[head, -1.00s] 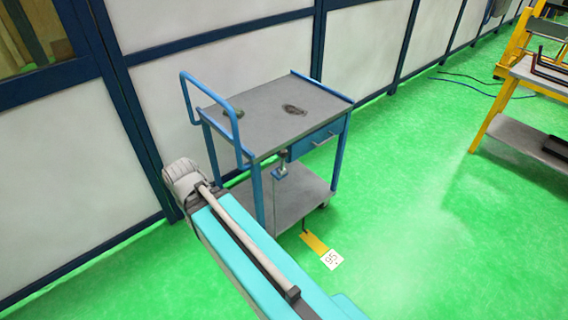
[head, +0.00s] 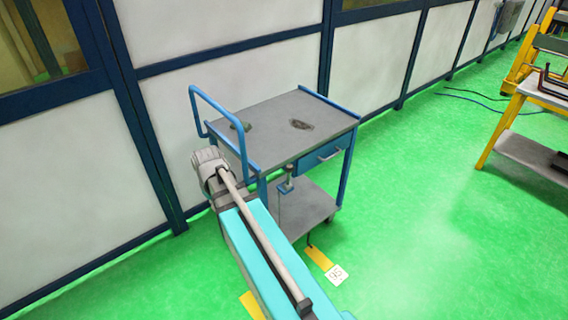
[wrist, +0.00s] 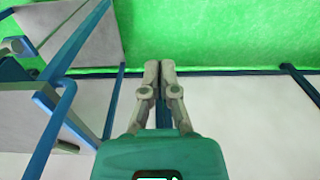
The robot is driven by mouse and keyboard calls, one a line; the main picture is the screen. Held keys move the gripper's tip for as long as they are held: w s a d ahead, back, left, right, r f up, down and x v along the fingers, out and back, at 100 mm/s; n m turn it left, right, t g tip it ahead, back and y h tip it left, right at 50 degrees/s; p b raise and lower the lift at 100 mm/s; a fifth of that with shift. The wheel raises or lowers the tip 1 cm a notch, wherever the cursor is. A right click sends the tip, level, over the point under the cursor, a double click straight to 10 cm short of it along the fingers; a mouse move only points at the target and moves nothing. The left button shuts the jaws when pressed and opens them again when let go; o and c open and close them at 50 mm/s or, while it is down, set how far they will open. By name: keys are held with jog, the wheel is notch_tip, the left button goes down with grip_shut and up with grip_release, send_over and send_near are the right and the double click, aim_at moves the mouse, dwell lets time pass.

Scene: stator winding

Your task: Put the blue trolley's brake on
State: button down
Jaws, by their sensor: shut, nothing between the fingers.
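The blue trolley (head: 298,129) stands by the wall in the head view, with a grey top, a drawer and a lower shelf. Its blue handle (head: 220,110) is at the left end. My gripper is not clear in the head view, behind my arm's end. In the wrist view my gripper (wrist: 160,68) is shut and empty, with the trolley's blue frame (wrist: 62,105) to its left, apart from the fingers.
Blue-framed wall panels (head: 235,65) run behind the trolley. A floor tag marked 95 (head: 337,275) and a yellow strip (head: 319,258) lie in front. A yellow rack (head: 500,130) stands at far right. Green floor (head: 430,220) between is clear.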

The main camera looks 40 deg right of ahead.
jog(key=w+d+r, duration=0.1)
jog(key=w+d, duration=0.3)
jog(key=d, duration=0.5)
jog(key=w+d, duration=0.3)
jog(key=d, duration=0.6)
jog(key=n+t+p, duration=0.1)
jog(key=n+p, duration=0.1)
send_over(289, 177)
jog(key=w, duration=0.2)
jog(key=shift+d+r, duration=0.3)
jog(key=shift+r, duration=0.15)
jog(key=shift+f+b, duration=0.1)
jog(key=shift+b, duration=0.2)
jog(key=f+b, duration=0.6)
jog(key=w+f+b, duration=0.1)
jog(key=f+b, duration=0.2)
jog(key=shift+w+a+f+b, duration=0.1)
jog(key=shift+a+f+b, duration=0.2)
jog(key=shift+f, duration=0.05)
jog(key=shift+s+t, duration=0.4)
jog(key=shift+t, duration=0.1)
